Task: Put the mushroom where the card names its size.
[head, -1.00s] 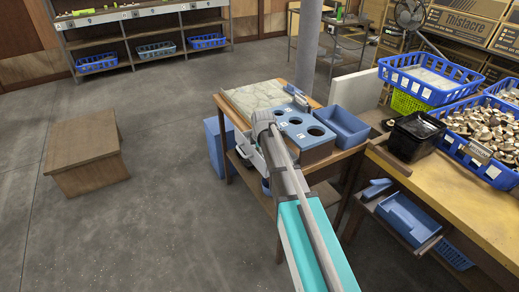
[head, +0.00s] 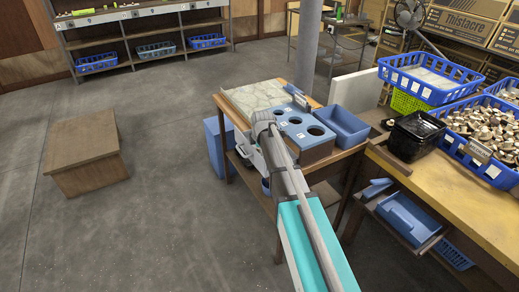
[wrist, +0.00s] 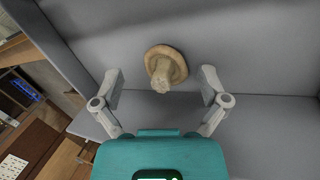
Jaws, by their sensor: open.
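In the wrist view, a tan-brown mushroom (wrist: 166,66) lies on a plain grey surface (wrist: 260,60), its pale stem toward the camera. My gripper (wrist: 162,86) is open, with one finger on each side of the mushroom and a gap on both sides. In the head view, a blue block (head: 306,134) with round dark holes and small white labels stands on the wooden table; the labels are too small to read. My arm hides the gripper and the mushroom there. I cannot tell which item is the card.
A blue bin (head: 346,126) sits right of the block, and a pale patterned mat (head: 256,97) lies behind it. A blue crate of mushrooms (head: 484,128) and a black container (head: 414,136) stand on the right bench. A wooden box (head: 85,155) stands on the floor.

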